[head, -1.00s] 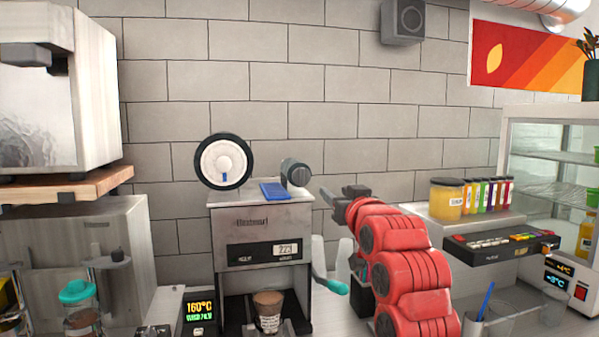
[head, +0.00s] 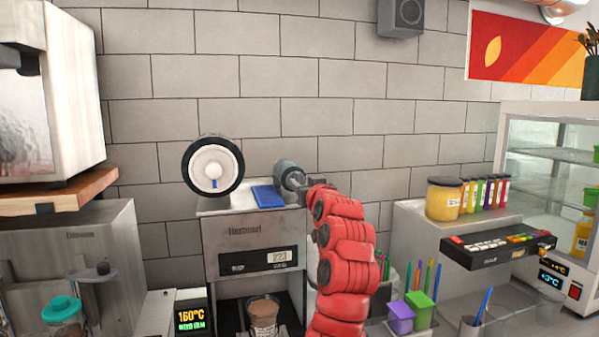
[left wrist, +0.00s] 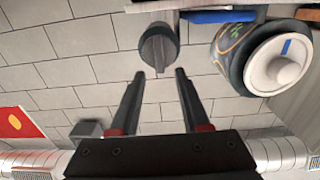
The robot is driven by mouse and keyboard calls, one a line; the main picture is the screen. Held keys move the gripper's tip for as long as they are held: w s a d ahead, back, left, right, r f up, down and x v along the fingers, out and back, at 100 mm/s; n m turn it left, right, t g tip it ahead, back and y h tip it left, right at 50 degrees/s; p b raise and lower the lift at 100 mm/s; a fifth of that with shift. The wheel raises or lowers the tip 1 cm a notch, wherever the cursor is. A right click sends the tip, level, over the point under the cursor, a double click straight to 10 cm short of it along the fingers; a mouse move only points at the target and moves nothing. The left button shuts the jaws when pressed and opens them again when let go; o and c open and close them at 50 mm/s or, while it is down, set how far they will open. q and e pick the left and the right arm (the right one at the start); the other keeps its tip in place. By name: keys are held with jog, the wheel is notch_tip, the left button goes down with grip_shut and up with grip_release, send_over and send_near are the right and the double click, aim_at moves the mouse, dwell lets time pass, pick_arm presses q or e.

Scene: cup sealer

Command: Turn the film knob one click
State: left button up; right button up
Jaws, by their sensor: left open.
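The film knob (head: 288,172) is a dark grey round knob on top of the cup sealer (head: 255,237), at its right end. In the left wrist view the knob (left wrist: 157,42) shows upside down, with a raised grip bar pointing toward my gripper. My left gripper (left wrist: 159,74) is open and empty. Its two fingers straddle the line of the grip bar, with the bar's end between the fingertips in the picture; I see no clear contact. In the head view the left gripper (head: 301,187) is right beside the knob and partly hides it.
A white film roll with a black rim (head: 213,170) stands left of the knob. A blue piece (head: 267,196) lies on the sealer's top. A cup (head: 263,316) sits in the sealer's bay. Jars and pen holders stand to the right.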

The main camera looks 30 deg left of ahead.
aim_at(298, 179)
pick_arm(q)
jog(key=p+x, duration=0.1)
jog(key=x, duration=0.3)
grip_shut()
dwell(0.4)
